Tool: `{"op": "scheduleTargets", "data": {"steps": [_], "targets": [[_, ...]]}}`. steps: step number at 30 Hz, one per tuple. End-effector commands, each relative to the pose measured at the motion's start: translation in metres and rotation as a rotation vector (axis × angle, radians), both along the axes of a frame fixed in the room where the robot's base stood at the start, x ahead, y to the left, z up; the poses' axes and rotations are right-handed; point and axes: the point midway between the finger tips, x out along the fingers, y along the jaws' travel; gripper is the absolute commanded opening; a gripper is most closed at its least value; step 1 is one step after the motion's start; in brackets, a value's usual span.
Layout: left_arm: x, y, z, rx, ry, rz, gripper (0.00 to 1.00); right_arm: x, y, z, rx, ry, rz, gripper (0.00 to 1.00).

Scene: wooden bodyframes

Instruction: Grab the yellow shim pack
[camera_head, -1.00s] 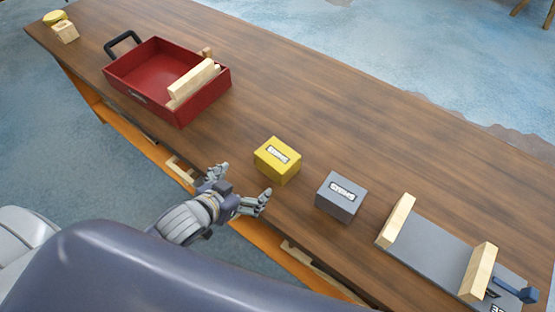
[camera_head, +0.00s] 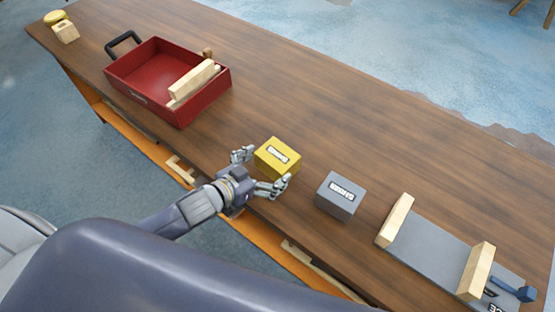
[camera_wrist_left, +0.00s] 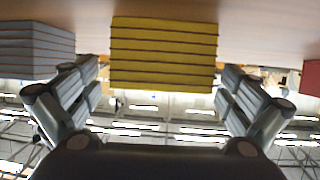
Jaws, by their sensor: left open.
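The yellow shim pack (camera_head: 277,157) sits on the wooden table near its front edge, with a white label on top. My left gripper (camera_head: 262,172) is open at the near side of the pack, one finger to its left and the other to its front right. In the left wrist view the yellow pack (camera_wrist_left: 164,54) shows stacked layers, between and beyond the two open fingers of my left gripper (camera_wrist_left: 160,95). I cannot tell whether a finger touches it. My right gripper is not in view.
A grey shim pack (camera_head: 341,195) stands just right of the yellow one. A red tray (camera_head: 180,112) with wooden pieces is at the left. A grey plate (camera_head: 437,246) with two wooden blocks lies at the right. The table (camera_head: 330,120) behind the packs is clear.

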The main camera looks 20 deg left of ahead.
Motion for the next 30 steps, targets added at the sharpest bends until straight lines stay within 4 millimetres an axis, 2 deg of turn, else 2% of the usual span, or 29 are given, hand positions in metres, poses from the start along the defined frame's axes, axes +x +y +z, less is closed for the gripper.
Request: {"op": "scheduleTargets", "data": {"steps": [9,13,20,26,27,30], "targets": [[0.034,-0.013,-0.015,-0.003,-0.001,0.001,1.00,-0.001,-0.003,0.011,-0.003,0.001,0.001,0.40],[0.041,-0.016,-0.019,-0.001,-0.001,0.000,1.00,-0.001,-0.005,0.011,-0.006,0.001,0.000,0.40],[0.041,-0.017,-0.020,-0.001,0.000,0.000,1.00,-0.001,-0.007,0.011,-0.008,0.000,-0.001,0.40],[0.041,-0.017,-0.020,-0.001,0.000,0.000,0.57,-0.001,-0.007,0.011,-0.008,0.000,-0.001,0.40],[0.041,-0.017,-0.020,-0.001,0.000,0.000,0.54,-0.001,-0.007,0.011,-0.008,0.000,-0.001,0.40],[0.042,-0.017,-0.019,-0.001,-0.002,-0.001,0.54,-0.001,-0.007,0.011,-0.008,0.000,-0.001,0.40]]}}
